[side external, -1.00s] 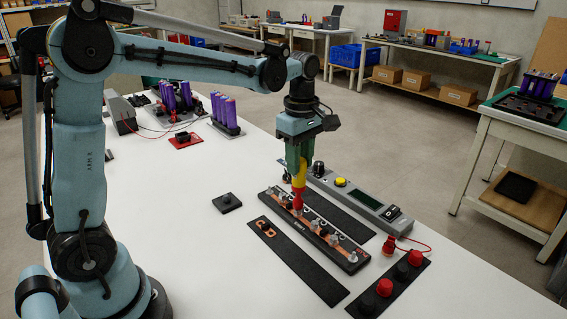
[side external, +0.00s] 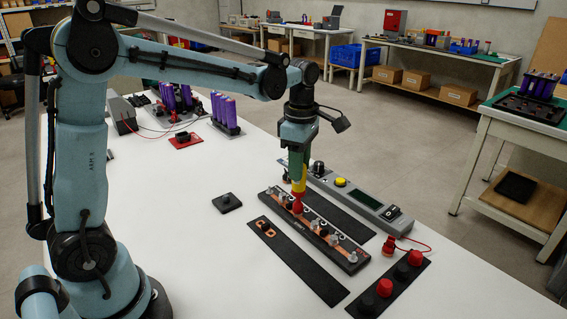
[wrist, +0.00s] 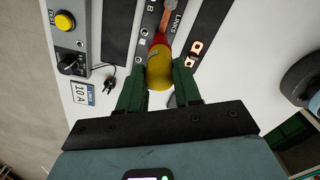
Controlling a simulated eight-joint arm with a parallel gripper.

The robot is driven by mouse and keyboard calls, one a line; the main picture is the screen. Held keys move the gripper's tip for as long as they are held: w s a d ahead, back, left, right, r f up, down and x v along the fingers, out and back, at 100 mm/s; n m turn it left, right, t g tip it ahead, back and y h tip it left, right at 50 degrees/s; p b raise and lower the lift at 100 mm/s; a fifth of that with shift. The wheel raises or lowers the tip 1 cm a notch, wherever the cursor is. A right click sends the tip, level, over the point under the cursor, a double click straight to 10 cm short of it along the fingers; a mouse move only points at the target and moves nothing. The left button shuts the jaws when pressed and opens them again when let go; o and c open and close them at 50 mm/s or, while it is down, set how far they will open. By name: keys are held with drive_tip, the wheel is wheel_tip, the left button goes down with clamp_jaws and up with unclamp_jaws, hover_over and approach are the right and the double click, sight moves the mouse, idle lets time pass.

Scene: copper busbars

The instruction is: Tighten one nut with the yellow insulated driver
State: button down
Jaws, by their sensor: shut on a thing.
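My gripper (side external: 299,172) has green fingers and is shut on the yellow insulated driver (side external: 299,186), which stands about upright with its red lower end down. In the wrist view the driver's yellow handle (wrist: 159,74) sits between the two green fingers. The driver's red end (side external: 297,206) is over the far-left part of the black busbar block (side external: 352,262). The block carries copper bars and several studs with nuts. The driver's tip and any nut under it are hidden, so I cannot tell whether it is seated.
A grey tester (side external: 342,190) with a yellow button lies behind the block. A black tray (side external: 300,265) with copper links is in front. Red and black caps (side external: 384,288) stand on a strip at right. A small black stand (side external: 226,202) is left. White table is clear around it.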

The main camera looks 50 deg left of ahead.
drive_tip(key=shift+f, duration=0.25)
idle(0.3)
drive_tip(key=m, duration=0.6)
idle(0.4)
drive_tip(key=shift+m, duration=0.4)
drive_tip(key=m, duration=0.6)
